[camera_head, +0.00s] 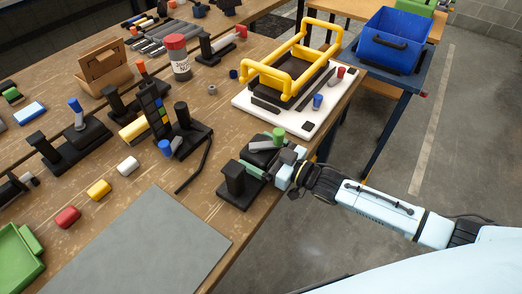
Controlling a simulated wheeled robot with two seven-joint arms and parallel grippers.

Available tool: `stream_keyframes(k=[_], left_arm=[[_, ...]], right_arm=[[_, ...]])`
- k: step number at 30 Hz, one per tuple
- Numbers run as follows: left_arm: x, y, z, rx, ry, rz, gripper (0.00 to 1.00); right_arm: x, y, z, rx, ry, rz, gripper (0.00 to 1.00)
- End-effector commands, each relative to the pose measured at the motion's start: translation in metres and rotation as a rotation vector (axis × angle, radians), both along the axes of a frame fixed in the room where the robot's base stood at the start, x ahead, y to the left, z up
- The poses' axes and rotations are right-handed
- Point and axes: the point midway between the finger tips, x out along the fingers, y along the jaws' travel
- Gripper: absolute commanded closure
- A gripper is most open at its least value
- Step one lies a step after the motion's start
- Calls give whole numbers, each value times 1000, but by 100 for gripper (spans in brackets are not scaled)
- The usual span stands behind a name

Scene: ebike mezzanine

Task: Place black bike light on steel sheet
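The steel sheet (140,248) is a flat, bare grey plate at the front of the wooden bench. My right gripper (262,165) reaches in from the right over the bench's right edge, low among dark parts. A black upright block on a flat base (233,182) stands just left of it, and a dark piece with a green knob (278,136) is just behind it. I cannot tell which dark part is the black bike light, nor whether the fingers hold anything; they are small and partly hidden. My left gripper is out of view.
A white board with a yellow frame (276,72) lies behind my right gripper. Black fixtures (186,132) and small red, yellow and white cylinders (98,189) lie left of it. A green tray (18,262) is at the left front. A blue bin (392,42) stands behind.

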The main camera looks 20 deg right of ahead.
Motion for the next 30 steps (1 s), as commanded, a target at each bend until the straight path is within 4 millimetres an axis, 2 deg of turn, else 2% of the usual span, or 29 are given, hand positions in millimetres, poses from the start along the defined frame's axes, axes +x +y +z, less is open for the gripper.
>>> stream_keyframes(k=[11,14,24,30], left_arm=[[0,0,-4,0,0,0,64],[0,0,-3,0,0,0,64],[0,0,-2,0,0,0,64],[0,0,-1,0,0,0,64]], right_arm=[[0,0,0,1,-1,0,0],[-12,-10,-1,-2,4,-1,0],[-70,-51,4,-2,4,1,0],[-95,-71,5,0,4,-1,0]])
